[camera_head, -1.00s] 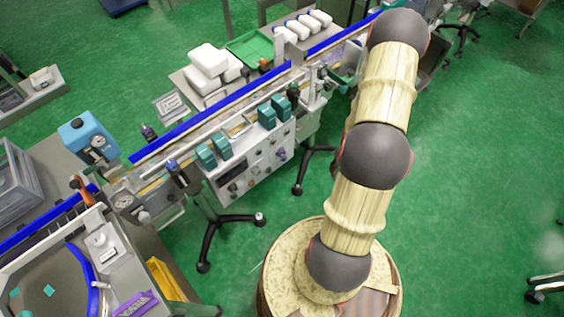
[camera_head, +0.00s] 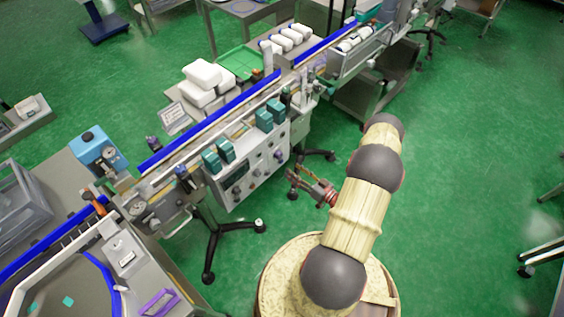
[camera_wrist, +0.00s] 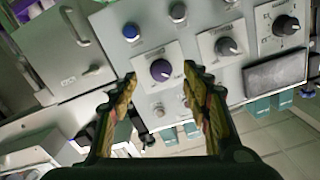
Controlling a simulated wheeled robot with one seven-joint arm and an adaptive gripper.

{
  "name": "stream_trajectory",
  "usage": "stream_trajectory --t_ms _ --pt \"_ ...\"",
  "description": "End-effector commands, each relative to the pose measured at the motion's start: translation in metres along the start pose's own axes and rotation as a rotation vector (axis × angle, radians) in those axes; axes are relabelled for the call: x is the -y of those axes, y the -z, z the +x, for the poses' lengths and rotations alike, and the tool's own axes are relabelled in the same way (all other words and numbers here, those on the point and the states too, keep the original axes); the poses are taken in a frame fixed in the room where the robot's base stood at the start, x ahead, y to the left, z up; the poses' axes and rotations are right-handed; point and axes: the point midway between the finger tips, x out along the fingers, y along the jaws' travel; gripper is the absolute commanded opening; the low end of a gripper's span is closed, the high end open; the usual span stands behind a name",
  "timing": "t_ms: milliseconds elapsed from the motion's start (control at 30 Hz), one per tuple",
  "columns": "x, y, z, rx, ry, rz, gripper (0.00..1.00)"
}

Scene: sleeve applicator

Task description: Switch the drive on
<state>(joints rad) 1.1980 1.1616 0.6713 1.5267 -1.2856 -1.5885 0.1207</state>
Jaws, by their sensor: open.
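The drive's control panel (camera_head: 264,160) is the pale front face of the conveyor's cabinet. In the wrist view the panel (camera_wrist: 205,75) appears rotated and close. It carries a purple-capped knob (camera_wrist: 161,70) on a white plate, a dark knob (camera_wrist: 227,46), a larger dial knob (camera_wrist: 285,25), a blue button (camera_wrist: 130,31) and a dark button (camera_wrist: 178,11). My gripper (camera_wrist: 160,73) is open, and its fingertips lie on either side of the purple-capped knob in the picture. Contact cannot be told. In the head view my gripper (camera_head: 293,183) is in front of the panel's right part.
Teal boxes (camera_head: 264,118) stick out from the panel's top. A blue-edged conveyor (camera_head: 210,123) runs behind it. A black-footed stand (camera_head: 208,230) is below left. White packs (camera_head: 203,78) lie behind the conveyor.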

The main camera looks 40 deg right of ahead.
Motion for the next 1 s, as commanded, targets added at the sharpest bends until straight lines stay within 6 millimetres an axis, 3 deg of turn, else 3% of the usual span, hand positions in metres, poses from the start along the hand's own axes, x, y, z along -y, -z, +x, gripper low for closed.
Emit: stream_trajectory --t_ms 100,267,700,1000 --pt "0.001 0.012 0.001 -0.043 0.006 0.005 0.48" --pt "0.002 0.013 0.015 -0.046 0.008 0.007 0.48" --pt "0.002 0.015 0.072 -0.045 0.005 0.006 0.48" --pt "0.001 0.016 0.078 -0.045 0.002 0.008 0.48"
